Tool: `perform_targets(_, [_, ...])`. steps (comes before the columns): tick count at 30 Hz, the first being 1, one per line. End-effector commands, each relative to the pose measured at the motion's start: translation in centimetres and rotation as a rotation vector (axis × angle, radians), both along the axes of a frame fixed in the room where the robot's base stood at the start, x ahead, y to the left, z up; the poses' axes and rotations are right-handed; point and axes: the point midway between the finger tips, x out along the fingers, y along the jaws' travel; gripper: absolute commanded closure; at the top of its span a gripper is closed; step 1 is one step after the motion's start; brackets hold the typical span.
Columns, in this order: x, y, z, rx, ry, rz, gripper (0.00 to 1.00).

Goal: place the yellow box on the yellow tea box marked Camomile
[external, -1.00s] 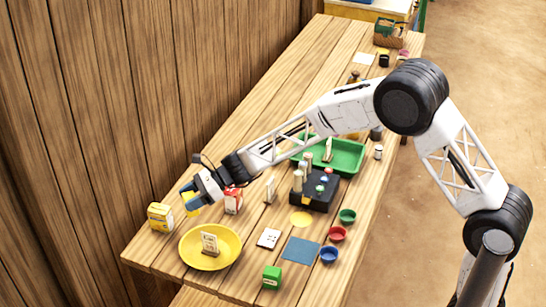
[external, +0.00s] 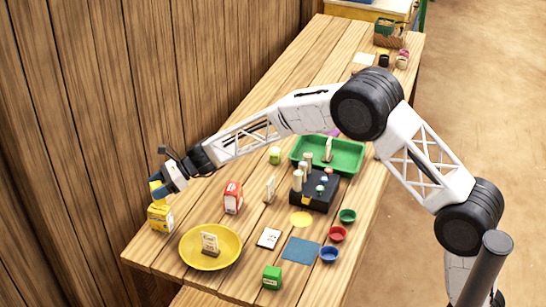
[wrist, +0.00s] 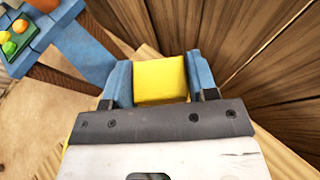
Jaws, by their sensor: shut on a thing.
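My gripper (external: 161,188) is shut on the yellow box (external: 156,185). In the wrist view the yellow box (wrist: 160,80) sits between the two blue fingers. The yellow tea box (external: 160,217) stands upright at the left edge of the table, directly below my gripper in the external view. The held box appears at or just above its top; I cannot tell whether they touch. The lettering on the tea box is too small to read.
A yellow plate (external: 188,258) with a small card stands just in front. A red and white box (external: 233,197) is to the right. The wooden wall (external: 95,120) is close behind. A green tray (external: 348,155) and a dark device (external: 325,202) lie farther right.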

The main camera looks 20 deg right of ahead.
Motion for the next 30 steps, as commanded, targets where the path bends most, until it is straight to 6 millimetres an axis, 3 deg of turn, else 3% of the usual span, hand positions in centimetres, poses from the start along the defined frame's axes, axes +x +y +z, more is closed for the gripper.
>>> perform_targets(17, [0.8, 0.7, -0.2, 0.0, 0.0, 0.0, 0.72])
perform_targets(30, [0.8, 0.6, -3.6, 0.001, 0.0, 0.0, 0.72])
